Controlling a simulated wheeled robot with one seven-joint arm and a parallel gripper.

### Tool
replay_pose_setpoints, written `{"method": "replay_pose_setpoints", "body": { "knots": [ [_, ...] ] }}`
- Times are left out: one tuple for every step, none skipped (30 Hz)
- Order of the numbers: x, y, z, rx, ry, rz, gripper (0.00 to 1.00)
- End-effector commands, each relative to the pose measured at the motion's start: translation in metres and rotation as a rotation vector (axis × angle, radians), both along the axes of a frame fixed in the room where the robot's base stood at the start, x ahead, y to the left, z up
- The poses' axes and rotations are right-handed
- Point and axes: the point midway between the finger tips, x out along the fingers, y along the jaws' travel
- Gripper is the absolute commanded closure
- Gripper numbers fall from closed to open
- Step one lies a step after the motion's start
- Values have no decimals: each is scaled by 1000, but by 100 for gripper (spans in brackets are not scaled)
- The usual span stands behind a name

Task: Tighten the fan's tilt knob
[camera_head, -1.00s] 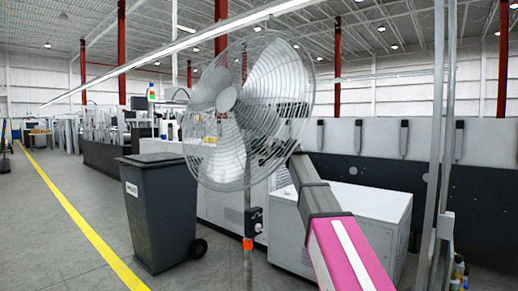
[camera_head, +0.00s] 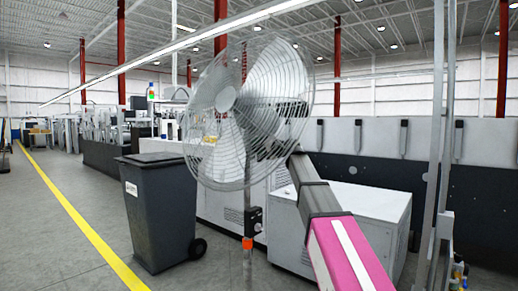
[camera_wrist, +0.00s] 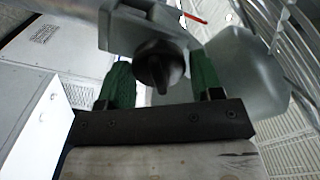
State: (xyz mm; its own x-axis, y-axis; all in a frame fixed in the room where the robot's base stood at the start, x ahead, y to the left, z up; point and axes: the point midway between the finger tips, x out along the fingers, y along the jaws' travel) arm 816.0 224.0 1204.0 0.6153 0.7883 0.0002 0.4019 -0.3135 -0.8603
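The tall pedestal fan (camera_head: 250,112) with a wire cage stands in the middle of the head view. Its black tilt knob (camera_wrist: 160,64) shows in the wrist view, on a grey bracket (camera_wrist: 125,30). My gripper (camera_wrist: 161,70) has its two green fingers on either side of the knob. The knob about fills the space between the fingers in this view. I cannot tell whether the fingers touch it. In the head view my arm, grey and pink, reaches up behind the fan's right side, and the gripper is hidden there by the cage.
A dark wheeled bin (camera_head: 160,210) stands left of the fan pole. A white cabinet (camera_head: 350,220) stands behind my arm. Grey metal posts (camera_head: 440,150) rise at the right. The floor left of the bin, with a yellow line (camera_head: 80,222), is clear.

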Motion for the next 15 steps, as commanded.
{"method": "replay_pose_setpoints", "body": {
  "knots": [
    [0,0,0,0,0,0,27],
    [0,0,0,0,0,0,27],
    [0,0,0,-1,-1,0,27],
    [0,0,0,-1,-1,0,27],
    [0,0,0,-1,-1,0,27],
    [0,0,0,-1,-1,0,27],
    [0,0,0,-1,-1,0,27],
    [0,0,0,-1,-1,0,27],
    [0,0,0,-1,-1,0,27],
    [-1,-1,0,-1,-1,0,27],
    [-2,-2,0,-1,-1,0,27],
    [-4,-4,0,-1,-1,0,27],
    [-6,-6,0,-1,-1,0,27],
    [-8,-9,-1,0,-1,-1,27],
    [-12,-13,-1,-1,-1,-1,27]
  ]
}}
